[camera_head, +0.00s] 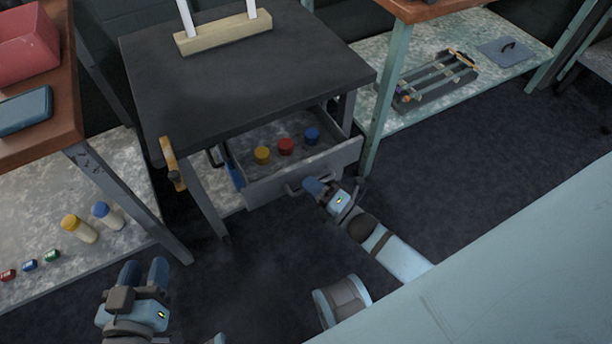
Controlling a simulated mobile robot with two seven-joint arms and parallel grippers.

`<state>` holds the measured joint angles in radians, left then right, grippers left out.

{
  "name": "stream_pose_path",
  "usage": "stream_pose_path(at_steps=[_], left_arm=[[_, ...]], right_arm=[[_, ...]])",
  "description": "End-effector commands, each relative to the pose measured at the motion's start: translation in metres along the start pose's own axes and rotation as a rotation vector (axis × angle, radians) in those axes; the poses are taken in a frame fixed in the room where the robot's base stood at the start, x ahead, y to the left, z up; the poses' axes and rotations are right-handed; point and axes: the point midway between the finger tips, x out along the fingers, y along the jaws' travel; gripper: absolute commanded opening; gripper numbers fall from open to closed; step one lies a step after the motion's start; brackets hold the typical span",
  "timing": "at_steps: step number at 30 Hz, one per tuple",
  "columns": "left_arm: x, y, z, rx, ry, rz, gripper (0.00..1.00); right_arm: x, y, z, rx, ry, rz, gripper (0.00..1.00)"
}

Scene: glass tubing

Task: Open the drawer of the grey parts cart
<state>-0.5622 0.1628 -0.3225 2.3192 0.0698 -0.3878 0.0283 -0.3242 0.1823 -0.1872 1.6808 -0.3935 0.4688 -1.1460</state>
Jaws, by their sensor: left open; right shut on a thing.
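The grey parts cart (240,80) stands in the middle with a dark grey top. Its drawer (335,157) is pulled out towards me, so its inside shows. A yellow cap (262,155), a red cap (286,146) and a blue cap (312,136) stand in the drawer. My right gripper (314,188) is at the drawer front and shut on the drawer handle (292,189); its fingers hide part of the handle. My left gripper (144,272) is open and empty at the lower left, apart from the cart.
A wooden block (222,34) with white upright rods stands on the cart top. A bench on the left bears a red bin (28,45) and a blue case (25,110); its lower shelf holds several bottles. A rack (435,82) lies on the right shelf. Dark floor (470,150) is clear.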

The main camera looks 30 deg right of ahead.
Motion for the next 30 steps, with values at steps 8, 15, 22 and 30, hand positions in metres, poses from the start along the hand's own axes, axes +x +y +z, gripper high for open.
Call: stream_pose_path(at_steps=[8, 15, 22, 30], left_arm=[[0.0, -0.001, 0.001, 0.001, -0.004, -0.002, 0.43], [0.0, -0.001, 0.001, 0.001, -0.003, -0.001, 0.43], [0.0, 0.0, 0.0, 0.0, -0.003, -0.001, 0.43], [-0.001, -0.001, 0.0, 0.007, -0.021, -0.005, 0.43]], right_arm=[[-0.001, 0.0, 0.0, -0.001, -0.001, 0.001, 0.0], [-0.001, 0.0, 0.0, 0.0, -0.001, 0.001, 0.37], [-0.001, 0.0, 0.0, 0.0, 0.0, 0.0, 0.37], [-0.03, 0.001, 0.0, 0.0, -0.001, -0.003, 0.37]])
